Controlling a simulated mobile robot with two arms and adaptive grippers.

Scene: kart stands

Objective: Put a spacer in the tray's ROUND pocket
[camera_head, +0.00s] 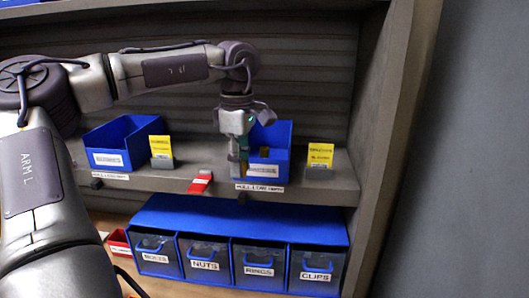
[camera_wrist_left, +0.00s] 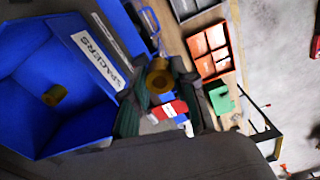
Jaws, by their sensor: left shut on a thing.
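My left gripper (camera_head: 238,168) points down at the front of the right blue bin (camera_head: 282,135) on the shelf. In the left wrist view, its dark fingers (camera_wrist_left: 160,98) are shut on a brass-coloured ring-like spacer (camera_wrist_left: 158,80). The blue bin (camera_wrist_left: 22,120), labelled SPACERS, lies left of the fingers there. Another spacer (camera_wrist_left: 54,95) sits inside it. The held spacer is outside the bin. An orange tray with several compartments (camera_wrist_left: 230,48) lies farther off in the wrist view. I cannot make out a round pocket. My right gripper is not in view.
Another blue bin (camera_head: 122,138) stands left on the shelf. Yellow cards (camera_head: 320,152) and a red object (camera_head: 201,182) are near the bins. Below are several labelled blue drawers (camera_head: 205,263). A green piece (camera_wrist_left: 222,98) lies near the orange tray.

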